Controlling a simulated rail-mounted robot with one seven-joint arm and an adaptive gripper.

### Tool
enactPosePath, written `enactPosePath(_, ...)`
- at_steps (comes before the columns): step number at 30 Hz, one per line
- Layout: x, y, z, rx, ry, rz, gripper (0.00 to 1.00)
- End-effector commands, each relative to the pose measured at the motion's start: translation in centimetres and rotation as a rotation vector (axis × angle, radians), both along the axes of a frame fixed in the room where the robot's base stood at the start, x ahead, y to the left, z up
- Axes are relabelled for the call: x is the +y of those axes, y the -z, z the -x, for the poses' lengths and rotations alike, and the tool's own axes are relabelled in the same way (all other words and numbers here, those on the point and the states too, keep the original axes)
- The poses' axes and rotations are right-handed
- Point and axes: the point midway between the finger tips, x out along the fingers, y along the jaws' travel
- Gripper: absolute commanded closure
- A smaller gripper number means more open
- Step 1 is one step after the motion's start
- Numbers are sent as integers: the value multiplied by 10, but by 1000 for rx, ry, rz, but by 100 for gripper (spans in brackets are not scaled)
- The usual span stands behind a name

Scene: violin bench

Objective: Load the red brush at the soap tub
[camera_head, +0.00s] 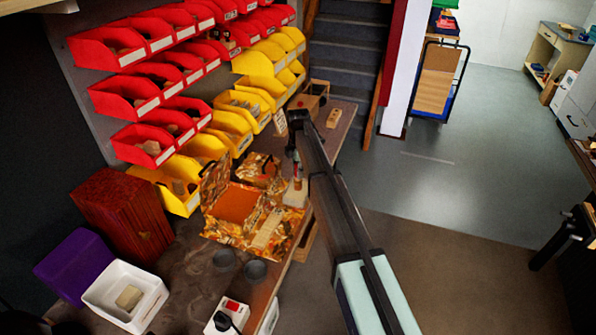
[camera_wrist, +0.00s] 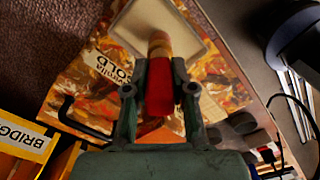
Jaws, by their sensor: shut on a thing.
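My gripper (camera_head: 296,152) is shut on the red brush (camera_wrist: 158,105), which also shows in the head view as a small red piece (camera_head: 297,170) below the fingers. In the wrist view the brush has a red body, a pale band and a tan end that points away from my gripper. That end overlaps a pale square tub (camera_wrist: 140,28) with a raised rim. In the head view this tub (camera_head: 295,194) stands on the bench under my gripper. I cannot tell whether the brush end touches it. I cannot tell for sure that it is the soap tub.
An orange patterned open case (camera_head: 238,204) lies left of the tub. Red and yellow bins (camera_head: 172,186) line the wall. Right of the bench is open floor.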

Motion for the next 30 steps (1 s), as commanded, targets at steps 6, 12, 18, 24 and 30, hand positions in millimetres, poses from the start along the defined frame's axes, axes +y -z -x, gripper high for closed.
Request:
enactPosePath(6, 0, 0, 0, 0, 0, 0, 100)
enactPosePath(12, 0, 3, 0, 0, 0, 0, 100)
enactPosePath(18, 0, 5, 0, 0, 0, 0, 100)
enactPosePath(24, 0, 7, 0, 0, 0, 0, 100)
enactPosePath(30, 0, 9, 0, 0, 0, 0, 100)
